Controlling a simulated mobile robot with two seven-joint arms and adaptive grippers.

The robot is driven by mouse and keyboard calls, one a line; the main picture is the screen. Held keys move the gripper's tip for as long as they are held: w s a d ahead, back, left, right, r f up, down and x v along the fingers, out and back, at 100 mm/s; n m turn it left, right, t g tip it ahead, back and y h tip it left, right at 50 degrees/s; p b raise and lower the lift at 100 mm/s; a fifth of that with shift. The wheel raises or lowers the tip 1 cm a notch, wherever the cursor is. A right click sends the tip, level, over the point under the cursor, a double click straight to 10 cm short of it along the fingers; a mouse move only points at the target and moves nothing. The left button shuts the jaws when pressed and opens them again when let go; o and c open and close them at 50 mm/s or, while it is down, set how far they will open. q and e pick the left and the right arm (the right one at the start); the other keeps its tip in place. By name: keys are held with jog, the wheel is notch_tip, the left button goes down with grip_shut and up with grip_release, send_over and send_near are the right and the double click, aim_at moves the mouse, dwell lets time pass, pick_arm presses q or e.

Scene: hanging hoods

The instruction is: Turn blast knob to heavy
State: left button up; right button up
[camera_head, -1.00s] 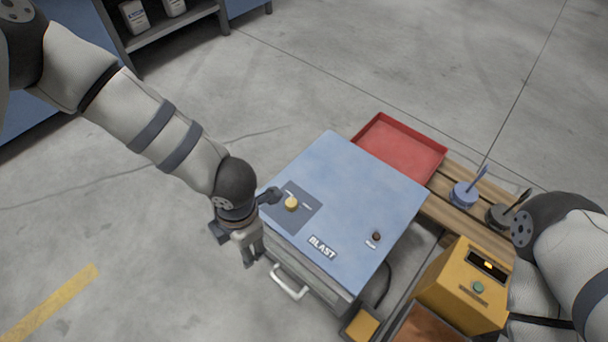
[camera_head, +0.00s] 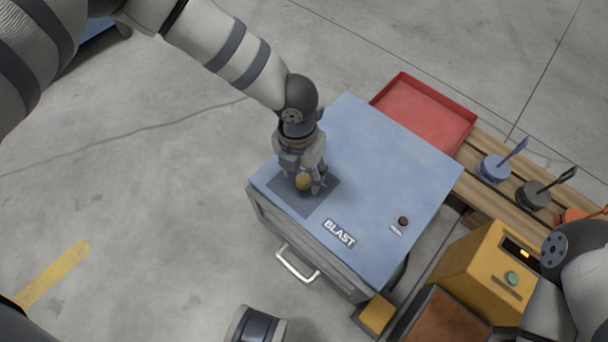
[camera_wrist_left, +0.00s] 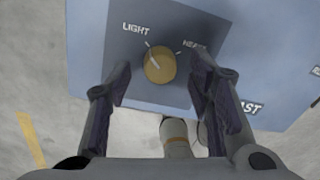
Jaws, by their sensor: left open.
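The blast knob (camera_head: 303,181) is a round yellow knob on a dark square plate (camera_head: 307,204) on the blue cabinet top (camera_head: 385,200). In the left wrist view the knob (camera_wrist_left: 160,65) has a pale pointer line aimed up and left, toward the LIGHT mark. The HEAVY mark (camera_wrist_left: 194,44) is at its upper right, partly hidden by a finger. My left gripper (camera_head: 306,186) is over the knob, open, with its fingers (camera_wrist_left: 160,82) on either side of the knob and gaps between. My right gripper is not visible; only part of that arm shows at the right edge.
A red tray (camera_head: 425,112) lies behind the cabinet. Blue (camera_head: 494,168) and dark grey (camera_head: 533,194) holders stand on a wooden rack at the right. A yellow box (camera_head: 487,272) with a green button stands at the front right. A small brown knob (camera_head: 403,221) sits on the cabinet top.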

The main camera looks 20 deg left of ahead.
pick_arm(q)
jog(key=shift+f, duration=0.65)
grip_shut()
